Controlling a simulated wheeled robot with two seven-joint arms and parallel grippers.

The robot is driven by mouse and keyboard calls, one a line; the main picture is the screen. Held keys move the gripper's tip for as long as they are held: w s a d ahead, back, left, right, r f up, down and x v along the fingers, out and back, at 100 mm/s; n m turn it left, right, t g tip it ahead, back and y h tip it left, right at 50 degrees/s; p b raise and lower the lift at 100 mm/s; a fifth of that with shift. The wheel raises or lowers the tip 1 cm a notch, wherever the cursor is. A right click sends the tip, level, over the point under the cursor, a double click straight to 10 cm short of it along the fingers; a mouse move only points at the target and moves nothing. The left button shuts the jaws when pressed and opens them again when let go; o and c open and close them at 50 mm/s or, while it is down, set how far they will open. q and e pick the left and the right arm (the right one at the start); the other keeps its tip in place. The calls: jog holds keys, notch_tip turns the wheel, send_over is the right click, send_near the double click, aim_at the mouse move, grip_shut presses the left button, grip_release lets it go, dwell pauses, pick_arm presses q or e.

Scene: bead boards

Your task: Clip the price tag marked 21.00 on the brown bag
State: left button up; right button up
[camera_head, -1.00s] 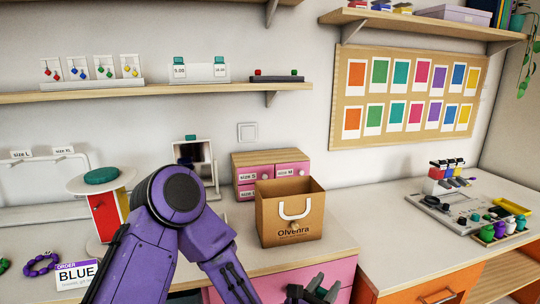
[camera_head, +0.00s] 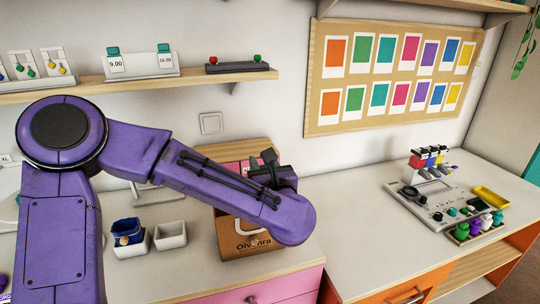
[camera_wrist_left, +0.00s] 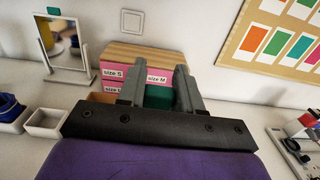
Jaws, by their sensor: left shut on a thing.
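The brown bag (camera_head: 232,243) stands on the counter in the head view, its upper part largely hidden by my left arm. My left gripper (camera_head: 268,158) is above the bag's top. In the left wrist view its two grey fingers (camera_wrist_left: 158,88) are shut on a teal clip (camera_wrist_left: 160,97), low between them. The clip's marking cannot be read, so I cannot tell whether it is the 21.00 tag. An orange-brown edge, probably the bag's (camera_wrist_left: 100,97), shows beside the left finger. My right gripper is not in view.
Two price tags with teal clips, one reading 9.00 (camera_head: 116,65), the other about 16.00 (camera_head: 165,62), stand on the shelf. Pink drawers (camera_wrist_left: 158,75) stand behind the bag. White bins (camera_head: 170,235) are to its left. The counter right of the bag is clear.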

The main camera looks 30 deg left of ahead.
pick_arm(q)
notch_tip(320, 180, down, 5)
jog(key=b, duration=0.3)
jog(key=shift+s+a+f, duration=0.15)
jog(key=shift+f, duration=0.05)
dwell(0.4)
jog(key=shift+b, duration=0.6)
jog(key=shift+b, duration=0.35)
dwell(0.4)
